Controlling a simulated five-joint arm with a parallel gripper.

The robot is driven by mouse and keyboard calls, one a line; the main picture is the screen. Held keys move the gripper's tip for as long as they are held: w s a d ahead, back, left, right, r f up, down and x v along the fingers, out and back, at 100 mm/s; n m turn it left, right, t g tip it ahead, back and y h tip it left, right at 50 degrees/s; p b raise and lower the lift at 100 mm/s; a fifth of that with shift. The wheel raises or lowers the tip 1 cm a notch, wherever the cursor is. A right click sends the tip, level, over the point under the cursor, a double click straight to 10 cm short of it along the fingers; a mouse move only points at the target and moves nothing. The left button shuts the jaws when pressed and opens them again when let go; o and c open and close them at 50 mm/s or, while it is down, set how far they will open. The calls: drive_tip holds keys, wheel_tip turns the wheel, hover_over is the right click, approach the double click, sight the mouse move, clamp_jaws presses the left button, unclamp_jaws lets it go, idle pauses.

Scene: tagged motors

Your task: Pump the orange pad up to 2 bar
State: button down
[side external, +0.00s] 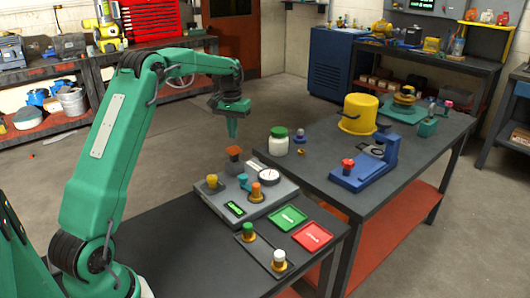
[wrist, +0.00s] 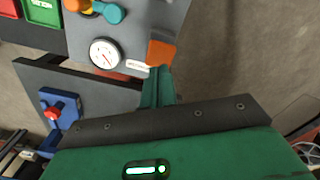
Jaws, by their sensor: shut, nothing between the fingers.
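The orange pad (side external: 234,153) stands at the back edge of a grey panel box (side external: 215,204). It also shows in the wrist view (wrist: 161,53), just beyond my fingertips. My gripper (side external: 232,135) is shut and empty, pointing down, with a small gap above the pad in the side view. Its green fingers show in the wrist view (wrist: 160,72). A round white gauge (side external: 270,174) with a red needle sits beside the pad. It is larger in the wrist view (wrist: 104,53), but its numbers are too small to read.
The panel carries a yellow knob (side external: 211,182), a teal handle (side external: 243,181), an orange knob (side external: 256,191) and a lit green display (side external: 235,208). A white jar (side external: 279,145) and yellow pot (side external: 358,115) stand on the table behind.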

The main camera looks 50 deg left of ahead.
drive_tip(key=shift+r, duration=1.9)
drive_tip(key=s+d+r+m+t, duration=0.1)
drive_tip(key=s+d+r+m, duration=0.1)
drive_tip(key=s+d+r, duration=0.45)
drive_tip(key=s+d+r+m+t, duration=0.1)
drive_tip(key=s+d+r+t, duration=0.2)
drive_tip(key=d, duration=0.7)
drive_tip(key=s+d+f+m, duration=0.1)
drive_tip(key=s+d, duration=0.3)
drive_tip(key=s, duration=0.5)
drive_tip(key=s+d+f+m+t, duration=0.1)
drive_tip(key=s+d+f, duration=0.3)
drive_tip(key=s, duration=0.5)
drive_tip(key=shift+d+m+t, duration=0.3)
drive_tip(key=shift+d+m, duration=0.2)
drive_tip(key=shift+d, duration=0.25)
